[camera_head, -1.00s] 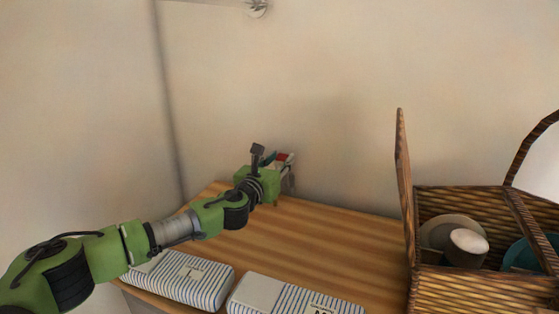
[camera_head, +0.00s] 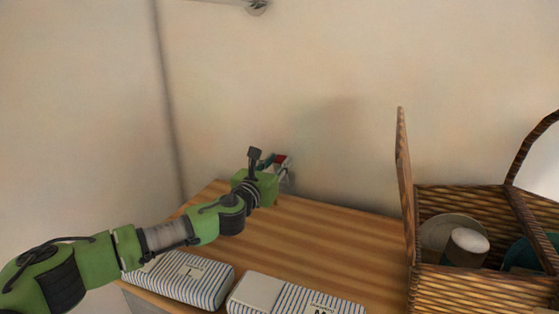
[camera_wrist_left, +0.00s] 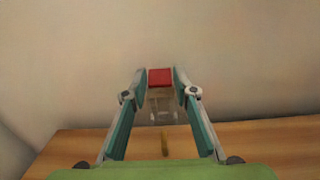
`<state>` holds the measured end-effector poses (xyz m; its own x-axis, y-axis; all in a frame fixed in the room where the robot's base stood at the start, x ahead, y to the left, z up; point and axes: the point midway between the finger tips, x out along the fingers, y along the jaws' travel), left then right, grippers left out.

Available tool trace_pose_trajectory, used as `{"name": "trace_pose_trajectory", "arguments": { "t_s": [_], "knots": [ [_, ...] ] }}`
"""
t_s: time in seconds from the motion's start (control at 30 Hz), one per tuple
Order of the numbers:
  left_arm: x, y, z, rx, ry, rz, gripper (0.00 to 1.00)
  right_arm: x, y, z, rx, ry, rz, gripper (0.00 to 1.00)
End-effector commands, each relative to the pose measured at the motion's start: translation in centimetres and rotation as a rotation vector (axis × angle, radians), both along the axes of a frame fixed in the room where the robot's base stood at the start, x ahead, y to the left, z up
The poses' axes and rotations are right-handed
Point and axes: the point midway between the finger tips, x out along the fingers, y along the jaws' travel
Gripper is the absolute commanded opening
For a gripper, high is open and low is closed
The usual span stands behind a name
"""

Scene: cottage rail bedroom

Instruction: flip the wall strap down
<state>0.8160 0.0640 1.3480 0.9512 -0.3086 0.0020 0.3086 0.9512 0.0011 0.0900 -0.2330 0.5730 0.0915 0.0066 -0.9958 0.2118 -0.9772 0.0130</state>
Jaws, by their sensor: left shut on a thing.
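The wall strap shows as a small red piece (camera_wrist_left: 160,76) between the fingertips in the left wrist view. A pale, see-through bracket-like part (camera_wrist_left: 160,103) lies just below it; its exact form is unclear. In the head view the red piece (camera_head: 281,158) is small and close to the back wall, above the table. My left gripper (camera_head: 284,164) is at the wall, shut on the red strap, with one finger on each side of it in the left wrist view (camera_wrist_left: 160,78). The fingers partly hide the strap in the head view. My right gripper is not in view.
The wooden table (camera_head: 320,230) is clear in the middle. A wall rail (camera_head: 255,6) is above.

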Motion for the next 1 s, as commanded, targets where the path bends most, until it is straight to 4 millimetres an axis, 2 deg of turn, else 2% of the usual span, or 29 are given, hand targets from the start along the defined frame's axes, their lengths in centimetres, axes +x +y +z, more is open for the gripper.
{"name": "trace_pose_trajectory", "arguments": {
  "t_s": [0.03, 0.5, 1.0],
  "knots": [
    [-0.5, 0.1, -1.0, 0.001, 0.012, -0.003, 0.0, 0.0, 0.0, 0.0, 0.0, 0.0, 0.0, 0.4],
    [-3.6, 1.1, -3.5, 0.001, 0.015, -0.002, 0.0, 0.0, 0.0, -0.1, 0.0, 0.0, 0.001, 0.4],
    [-4.5, 1.3, -4.5, 0.002, 0.015, -0.003, 0.0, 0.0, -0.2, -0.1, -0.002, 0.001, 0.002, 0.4]
  ]
}}
